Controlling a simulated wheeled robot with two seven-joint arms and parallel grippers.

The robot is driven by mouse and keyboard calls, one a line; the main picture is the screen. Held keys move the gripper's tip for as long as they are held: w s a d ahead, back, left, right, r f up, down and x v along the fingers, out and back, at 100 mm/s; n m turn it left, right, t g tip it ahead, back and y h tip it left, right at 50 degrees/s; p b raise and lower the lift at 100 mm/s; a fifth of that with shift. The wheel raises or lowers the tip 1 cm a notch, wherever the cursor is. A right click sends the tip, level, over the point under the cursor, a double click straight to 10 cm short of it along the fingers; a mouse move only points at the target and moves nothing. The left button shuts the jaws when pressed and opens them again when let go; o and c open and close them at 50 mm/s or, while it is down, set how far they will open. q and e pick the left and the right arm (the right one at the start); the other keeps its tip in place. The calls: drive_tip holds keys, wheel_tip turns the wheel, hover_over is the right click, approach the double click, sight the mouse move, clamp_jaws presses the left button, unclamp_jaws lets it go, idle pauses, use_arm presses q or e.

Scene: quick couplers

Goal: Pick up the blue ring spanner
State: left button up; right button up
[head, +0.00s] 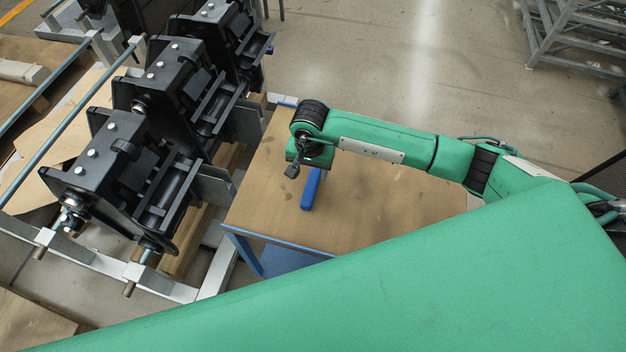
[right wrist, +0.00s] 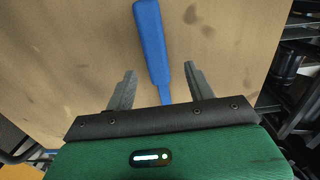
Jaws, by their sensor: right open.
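The blue ring spanner (head: 311,188) lies on the brown top of the small table (head: 370,205). In the head view its far part is hidden under my right gripper (head: 293,172). In the right wrist view the spanner's thick blue part (right wrist: 150,40) points away, and its thinner shank runs back between the fingers of my right gripper (right wrist: 160,92). The fingers are open, one on each side of the shank, with gaps on both sides. The spanner's near end is hidden behind the gripper body. My left gripper is not in view.
Black coupler units (head: 120,165) stand on a metal frame just left of the table. The table has a blue edge (head: 275,243) and its top is otherwise clear. A grey metal rack (head: 575,40) stands on the floor at the back right.

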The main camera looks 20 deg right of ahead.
sight(312, 181)
drive_tip(key=shift+s+f, duration=0.1)
drive_tip(key=shift+f, duration=0.25)
drive_tip(key=f, duration=0.2)
drive_tip(key=f+p, duration=0.1)
drive_tip(key=f, duration=0.1)
drive_tip(key=shift+s+d+p, duration=0.1)
drive_tip(key=shift+d+p, duration=0.1)
drive_tip(key=shift+p, duration=0.1)
drive_tip(key=shift+f, duration=0.15)
drive_tip(key=c, duration=1.1)
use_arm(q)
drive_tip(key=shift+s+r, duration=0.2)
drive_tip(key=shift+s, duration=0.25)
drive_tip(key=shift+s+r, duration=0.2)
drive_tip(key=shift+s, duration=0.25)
use_arm(e)
drive_tip(key=shift+c, duration=0.2)
